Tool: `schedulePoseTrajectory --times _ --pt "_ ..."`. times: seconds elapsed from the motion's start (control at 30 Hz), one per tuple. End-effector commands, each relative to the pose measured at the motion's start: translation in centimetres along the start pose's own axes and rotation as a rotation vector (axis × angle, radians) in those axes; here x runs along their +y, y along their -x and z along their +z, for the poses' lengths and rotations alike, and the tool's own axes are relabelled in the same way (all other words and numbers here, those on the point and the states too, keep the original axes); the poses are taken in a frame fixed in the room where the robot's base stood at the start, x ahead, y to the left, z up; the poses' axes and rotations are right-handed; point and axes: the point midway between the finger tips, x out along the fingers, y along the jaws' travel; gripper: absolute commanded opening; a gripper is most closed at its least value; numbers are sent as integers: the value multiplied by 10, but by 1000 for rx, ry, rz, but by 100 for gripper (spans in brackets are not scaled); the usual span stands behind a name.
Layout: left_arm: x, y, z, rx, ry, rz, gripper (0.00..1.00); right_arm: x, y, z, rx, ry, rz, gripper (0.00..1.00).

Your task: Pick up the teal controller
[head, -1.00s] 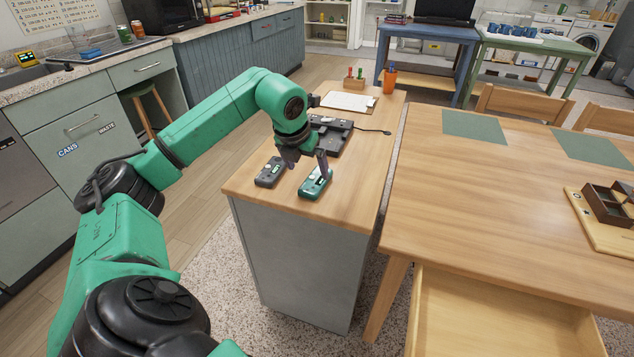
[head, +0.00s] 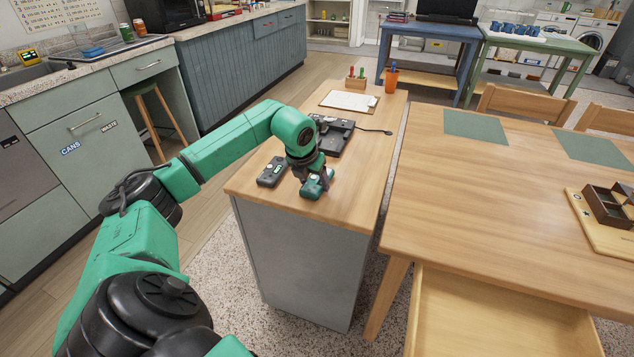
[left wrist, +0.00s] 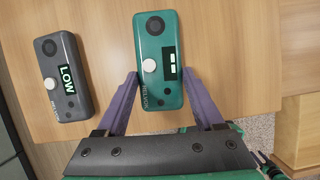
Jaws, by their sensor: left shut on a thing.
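The teal controller (head: 314,187) lies on the wooden top of the grey cabinet, near its front edge. In the left wrist view the teal controller (left wrist: 159,60) has a white knob, a dark round part and a small display. My left gripper (head: 318,180) is over it from above, and the purple fingers (left wrist: 160,100) stand on both sides of its near end, shut on it. A dark grey controller (head: 271,171) lies to its left; in the left wrist view this grey controller (left wrist: 64,77) shows "LOW".
A black device (head: 333,135) with a cable, a clipboard (head: 349,101) and an orange cup (head: 391,80) stand farther back on the cabinet top. A large wooden table (head: 470,190) with an open drawer is to the right.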

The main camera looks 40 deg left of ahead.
Motion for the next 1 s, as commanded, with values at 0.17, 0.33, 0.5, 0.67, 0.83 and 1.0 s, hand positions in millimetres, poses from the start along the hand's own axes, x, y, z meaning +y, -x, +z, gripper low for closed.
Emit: schedulePoseTrajectory --times 0.17,0.33,0.5,0.67,0.83,1.0 --pt "0 2 1 -1 0 0 7 0 0 0 0 -1 0 50" --pt "0 21 10 -6 1 -1 7 0 0 0 0 -1 0 50" --pt "-1 76 34 -11 2 -4 7 0 5 -1 0 -1 1 50" --pt "-1 135 57 -8 2 -5 7 1 16 -2 0 -1 1 50" --pt "-1 174 72 -3 0 -3 7 1 24 -2 0 -1 1 50" --pt "0 186 77 -1 0 0 7 1 26 -2 0 -1 1 50"
